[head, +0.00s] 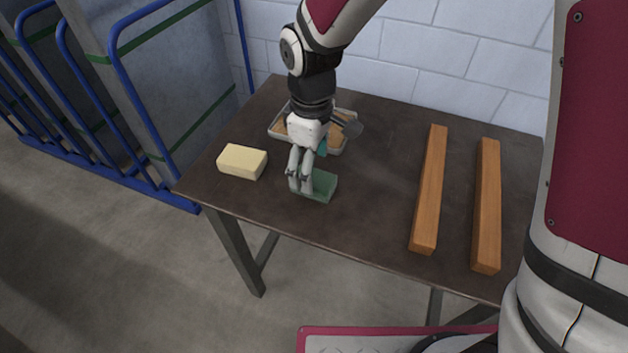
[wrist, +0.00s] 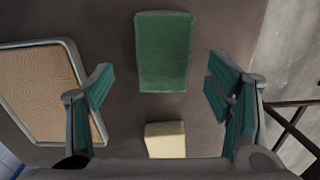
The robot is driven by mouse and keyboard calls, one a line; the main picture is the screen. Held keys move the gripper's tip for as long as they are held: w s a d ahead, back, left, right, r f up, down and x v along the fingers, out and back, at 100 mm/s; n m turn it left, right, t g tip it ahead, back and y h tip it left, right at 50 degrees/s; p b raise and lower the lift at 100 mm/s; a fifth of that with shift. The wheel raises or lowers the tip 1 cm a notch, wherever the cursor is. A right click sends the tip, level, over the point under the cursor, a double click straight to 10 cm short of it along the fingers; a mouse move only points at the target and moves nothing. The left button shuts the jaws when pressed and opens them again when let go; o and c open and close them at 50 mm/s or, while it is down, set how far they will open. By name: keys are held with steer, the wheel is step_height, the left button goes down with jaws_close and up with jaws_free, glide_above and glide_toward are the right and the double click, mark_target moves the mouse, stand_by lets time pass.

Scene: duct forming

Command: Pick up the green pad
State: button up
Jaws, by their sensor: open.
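The green pad (head: 321,185) lies flat on the dark table, near its front edge. In the head view my gripper (head: 300,188) is just above it and hides its left part. In the wrist view the whole green pad (wrist: 164,51) shows, ahead of and between the two fingers. My gripper (wrist: 160,92) is open, with a finger at either side and nothing between them. I cannot tell the exact height of the fingertips over the pad.
A cream block (head: 242,161) lies left of the pad. A shallow tray (head: 277,127) with tan contents stands behind my gripper. Two long wooden bars (head: 430,190) (head: 487,205) lie at the right. The table (head: 375,185) is clear between pad and bars.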

mark_target(314, 178)
steer(key=f, duration=0.4)
steer(key=shift+s+d, duration=0.15)
steer(key=shift+s, duration=0.15)
steer(key=shift+c, duration=0.5)
steer(key=c, duration=1.1)
steer(key=shift+c, duration=0.2)
steer(key=shift+r, duration=0.65)
step_height(314, 178, up, 2)
steer(key=shift+r, duration=0.1)
steer(key=s+r, duration=0.1)
steer(key=s, duration=1.5)
steer(key=shift+a+r+p, duration=0.2)
steer(key=shift+p, duration=0.25)
